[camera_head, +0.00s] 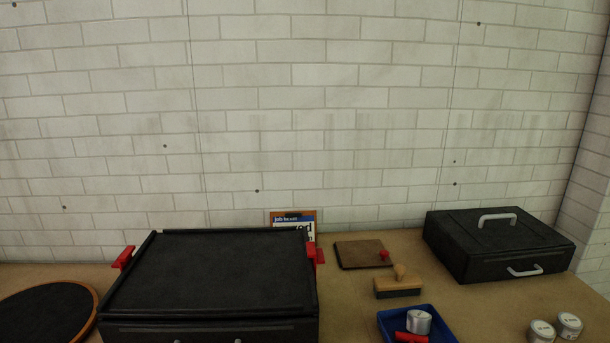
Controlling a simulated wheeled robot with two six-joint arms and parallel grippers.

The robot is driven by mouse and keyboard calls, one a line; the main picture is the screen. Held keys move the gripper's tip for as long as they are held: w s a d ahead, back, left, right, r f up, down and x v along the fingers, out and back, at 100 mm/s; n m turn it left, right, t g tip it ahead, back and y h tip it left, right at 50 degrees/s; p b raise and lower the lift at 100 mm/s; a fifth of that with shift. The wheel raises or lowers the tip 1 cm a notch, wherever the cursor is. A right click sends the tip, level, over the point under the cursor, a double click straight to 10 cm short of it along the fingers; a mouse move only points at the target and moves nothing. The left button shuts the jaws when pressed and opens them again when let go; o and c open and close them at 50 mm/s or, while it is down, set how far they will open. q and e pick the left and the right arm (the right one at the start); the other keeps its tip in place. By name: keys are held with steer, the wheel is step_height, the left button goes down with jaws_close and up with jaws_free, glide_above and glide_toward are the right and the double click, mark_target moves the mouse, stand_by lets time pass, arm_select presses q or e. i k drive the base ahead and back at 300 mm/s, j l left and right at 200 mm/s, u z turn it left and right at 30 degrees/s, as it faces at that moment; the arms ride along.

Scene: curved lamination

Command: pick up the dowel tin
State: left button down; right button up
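Three small tins are in view, and their labels are too small to read, so I cannot tell which is the dowel tin. One silvery tin (418,322) is in a blue tray (387,324) at the bottom, right of centre. Two pale tins, one (541,331) to the left and one (569,325) to the right, stand close together on the table at the bottom right. The left one is partly cut off by the frame edge. Neither of my grippers is in view.
A black box with red clamps (213,270) fills the front left, beside a round black disc (45,312). A black case (498,245) stands at the back right. A wooden-handled brush (398,283) and a brown board (362,253) lie between. Bare table (470,300) shows left of the pale tins.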

mark_target(418, 322)
steer(key=l+u, duration=0.45)
steer(key=l, duration=1.85)
steer(key=k, duration=0.05)
